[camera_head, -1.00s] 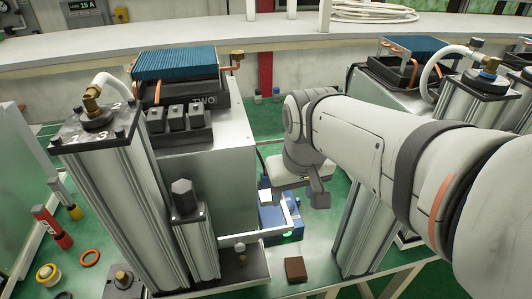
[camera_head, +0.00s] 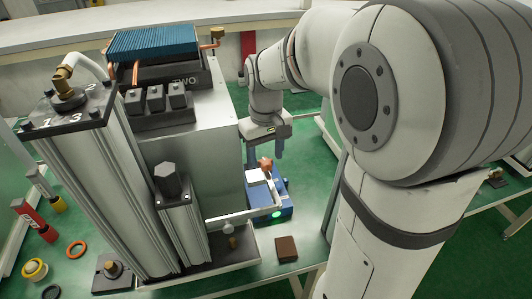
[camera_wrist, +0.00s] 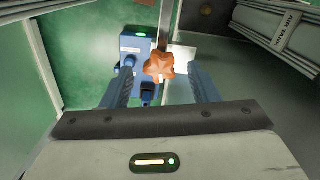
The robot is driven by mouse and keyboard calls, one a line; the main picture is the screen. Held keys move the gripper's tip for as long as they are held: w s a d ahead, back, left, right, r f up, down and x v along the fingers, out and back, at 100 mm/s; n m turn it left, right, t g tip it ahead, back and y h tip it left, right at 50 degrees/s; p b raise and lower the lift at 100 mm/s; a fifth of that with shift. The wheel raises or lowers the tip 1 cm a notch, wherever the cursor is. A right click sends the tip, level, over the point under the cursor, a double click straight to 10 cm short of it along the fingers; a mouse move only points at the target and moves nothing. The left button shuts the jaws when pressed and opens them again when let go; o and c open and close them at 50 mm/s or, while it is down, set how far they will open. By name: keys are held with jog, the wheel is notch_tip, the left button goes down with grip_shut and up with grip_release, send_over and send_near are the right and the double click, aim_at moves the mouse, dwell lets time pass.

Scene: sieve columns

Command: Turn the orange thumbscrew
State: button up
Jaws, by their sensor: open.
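The orange thumbscrew (camera_wrist: 159,64) is a lobed knob, seen nearly end-on between my fingers in the wrist view. In the head view it shows small (camera_head: 266,163) above a blue unit (camera_head: 279,210) with a green light. The blue unit is also in the wrist view (camera_wrist: 131,47), just left of the knob. My gripper (camera_wrist: 161,76) is open, one finger on each side of the thumbscrew, with visible gaps on both sides. In the head view my gripper (camera_head: 265,153) points down at the thumbscrew. How far the fingertips are from it in depth is unclear.
A tall grey column (camera_head: 105,195) and a shorter one with a dark hex top (camera_head: 182,215) stand left of the thumbscrew. A white box unit (camera_head: 205,140) rises close behind my gripper's left. A brown block (camera_head: 286,248) lies on the green bench in front.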

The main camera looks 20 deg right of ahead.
jog(key=shift+f, duration=0.5)
jog(key=shift+c, duration=0.3)
jog(key=c, duration=0.9)
